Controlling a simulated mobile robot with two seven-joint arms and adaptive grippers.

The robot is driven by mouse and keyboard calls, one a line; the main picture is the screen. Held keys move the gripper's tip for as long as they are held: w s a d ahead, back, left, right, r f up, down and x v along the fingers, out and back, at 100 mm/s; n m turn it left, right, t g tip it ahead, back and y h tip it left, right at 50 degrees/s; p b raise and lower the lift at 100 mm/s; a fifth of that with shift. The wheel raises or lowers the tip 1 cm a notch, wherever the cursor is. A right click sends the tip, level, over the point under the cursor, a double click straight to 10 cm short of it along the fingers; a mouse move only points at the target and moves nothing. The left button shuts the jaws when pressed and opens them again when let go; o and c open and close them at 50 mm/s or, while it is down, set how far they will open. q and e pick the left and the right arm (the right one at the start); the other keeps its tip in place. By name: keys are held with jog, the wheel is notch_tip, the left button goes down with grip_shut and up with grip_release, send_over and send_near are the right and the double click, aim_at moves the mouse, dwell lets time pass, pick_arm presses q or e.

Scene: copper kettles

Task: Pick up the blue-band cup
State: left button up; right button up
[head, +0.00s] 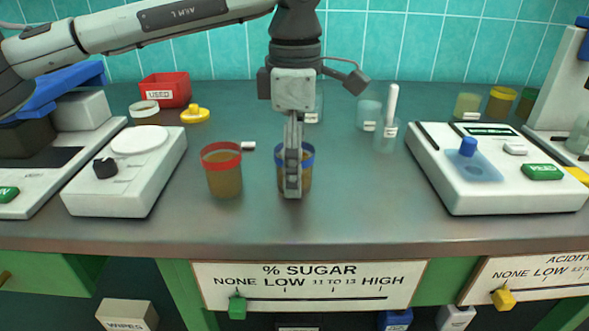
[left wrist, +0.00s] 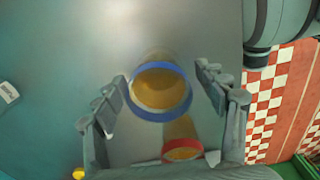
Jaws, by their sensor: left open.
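The blue-band cup (head: 308,172) stands upright on the grey counter, filled with amber liquid and partly hidden behind my left gripper (head: 293,190) in the head view. In the left wrist view the cup's blue rim (left wrist: 160,92) lies between the two spread fingers of my left gripper (left wrist: 163,86). The gripper is open, with a gap visible on each side of the cup. My right gripper is not in view.
A red-band cup (head: 224,172) with similar liquid stands just left. A white scale (head: 125,178) is further left, and a white device (head: 490,175) is at right. Clear beakers (head: 386,137), a red bin (head: 165,90) and a yellow piece (head: 195,114) stand behind. The front counter strip is clear.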

pick_arm(q)
jog(key=shift+f, duration=0.75)
jog(key=shift+w+r, duration=0.1)
jog(key=c, duration=1.3)
